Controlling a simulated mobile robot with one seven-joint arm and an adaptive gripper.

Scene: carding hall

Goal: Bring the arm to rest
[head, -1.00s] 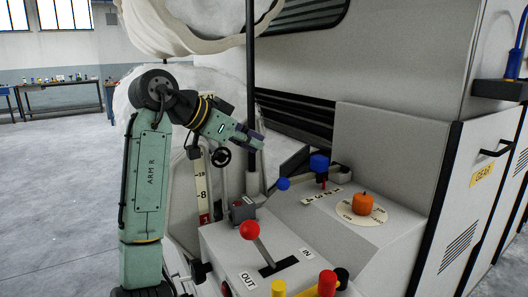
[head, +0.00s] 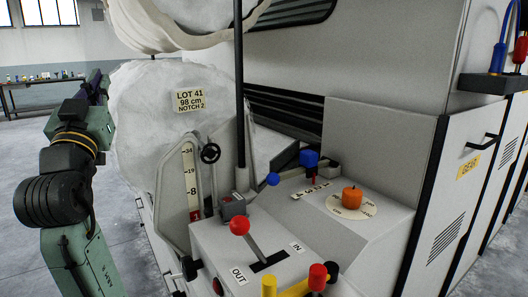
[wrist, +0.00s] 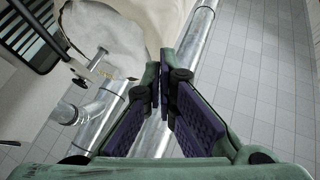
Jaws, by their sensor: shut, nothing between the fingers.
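My arm, green with black joints, stands at the left edge of the head view, folded up and pointing away to the back. The fingers touch nothing that I can see.
A workbench (head: 45,87) stands far back. Shiny pipes (wrist: 186,58) show beyond the fingers. Floor at left is clear.

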